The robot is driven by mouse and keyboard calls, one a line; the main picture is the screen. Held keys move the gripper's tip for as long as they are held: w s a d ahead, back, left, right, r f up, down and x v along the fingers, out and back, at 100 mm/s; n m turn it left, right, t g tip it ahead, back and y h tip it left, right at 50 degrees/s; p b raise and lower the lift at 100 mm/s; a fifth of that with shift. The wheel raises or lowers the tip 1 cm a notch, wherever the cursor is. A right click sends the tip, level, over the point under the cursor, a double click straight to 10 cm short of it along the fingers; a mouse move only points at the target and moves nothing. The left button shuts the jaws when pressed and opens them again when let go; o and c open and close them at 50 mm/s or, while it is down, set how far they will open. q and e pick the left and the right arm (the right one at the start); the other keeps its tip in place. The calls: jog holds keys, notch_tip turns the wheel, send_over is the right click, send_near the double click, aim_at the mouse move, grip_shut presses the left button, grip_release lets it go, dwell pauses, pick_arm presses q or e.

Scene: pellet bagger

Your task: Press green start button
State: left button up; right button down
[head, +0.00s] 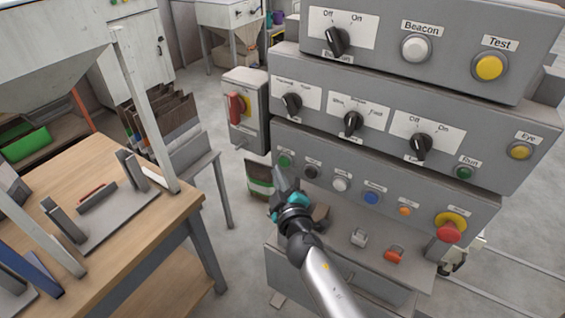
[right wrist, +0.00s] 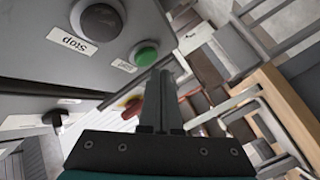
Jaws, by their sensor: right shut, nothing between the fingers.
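The green start button (head: 285,160) is at the left end of the lowest button row on the grey control panel (head: 400,182). It also shows in the right wrist view (right wrist: 146,55), beside a larger grey button labelled Stop (right wrist: 100,20). My right gripper (head: 279,172) is shut and empty. Its fingertips are just below and left of the green button in the head view. In the right wrist view the closed fingers (right wrist: 161,78) point towards the button's side; a small gap shows, and contact cannot be told. My left gripper is not in view.
A white button (head: 341,184), a blue button (head: 371,197) and a red emergency stop (head: 450,230) share the row. Another green button (head: 464,172) sits higher right. A box with a red handle (head: 236,108) is at the panel's left. A wooden table (head: 150,222) stands left.

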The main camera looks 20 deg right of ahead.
dwell(0.4)
jog(key=shift+w+d, duration=0.3)
jog(key=shift+d, duration=0.1)
jog(key=shift+w+d, duration=0.2)
jog(key=shift+d, duration=0.05)
dwell(0.6)
jog(key=shift+a, duration=0.1)
jog(key=shift+s+a, duration=0.5)
jog(key=s+a+b, duration=0.2)
jog(key=s+a, duration=0.1)
jog(key=a, duration=0.1)
jog(key=shift+s+a, duration=0.35)
jog(key=shift+a, duration=0.05)
dwell(0.4)
